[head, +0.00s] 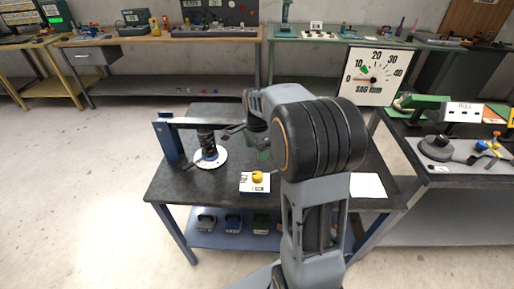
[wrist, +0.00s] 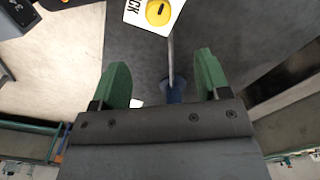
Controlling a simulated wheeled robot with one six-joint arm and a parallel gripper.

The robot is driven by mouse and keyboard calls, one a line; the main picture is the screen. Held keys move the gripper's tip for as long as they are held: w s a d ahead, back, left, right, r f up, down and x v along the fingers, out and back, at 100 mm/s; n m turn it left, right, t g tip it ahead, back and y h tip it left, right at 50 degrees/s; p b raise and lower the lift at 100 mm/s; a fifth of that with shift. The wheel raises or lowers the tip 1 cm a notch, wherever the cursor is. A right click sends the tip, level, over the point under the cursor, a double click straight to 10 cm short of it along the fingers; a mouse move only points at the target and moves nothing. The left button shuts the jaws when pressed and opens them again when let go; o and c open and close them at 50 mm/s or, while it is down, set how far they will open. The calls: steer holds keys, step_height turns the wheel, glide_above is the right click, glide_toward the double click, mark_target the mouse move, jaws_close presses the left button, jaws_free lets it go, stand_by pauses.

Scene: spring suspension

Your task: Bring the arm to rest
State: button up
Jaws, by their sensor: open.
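My arm reaches over the dark workbench (head: 170,190) and fills the middle of the head view. In the wrist view my gripper (wrist: 163,80) is open, with its two green fingers wide apart and nothing between them. In the head view my arm links largely hide it. A yellow knob (head: 258,177) on a white labelled plate stands near the bench's front; the knob also shows in the wrist view (wrist: 158,12), beyond the fingertips. A black coil spring (head: 206,140) stands on a white round plate (head: 210,158), under a grey beam (head: 200,122) from a blue post (head: 168,140).
A sag dial (head: 374,75) stands behind the bench on the right, its green pointer near the low end. A white sheet (head: 368,186) lies at the bench's right. Another bench (head: 440,180) stands at the right. Floor (head: 70,190) at left is clear.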

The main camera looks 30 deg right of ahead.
stand_by(0.6)
steer(key=s+a+r+n+t, duration=0.1)
steer(key=s+a+r+n, duration=0.1)
steer(key=s+a+n, duration=0.3)
steer(key=s+a+r+n+t, duration=0.2)
steer(key=s+a+n, duration=0.3)
steer(key=s+n, duration=0.6)
steer(key=shift+s+a+r+n+t+p, duration=0.25)
steer(key=shift+n+p, duration=0.2)
steer(key=shift+n, duration=0.35)
steer(key=shift+d, duration=0.1)
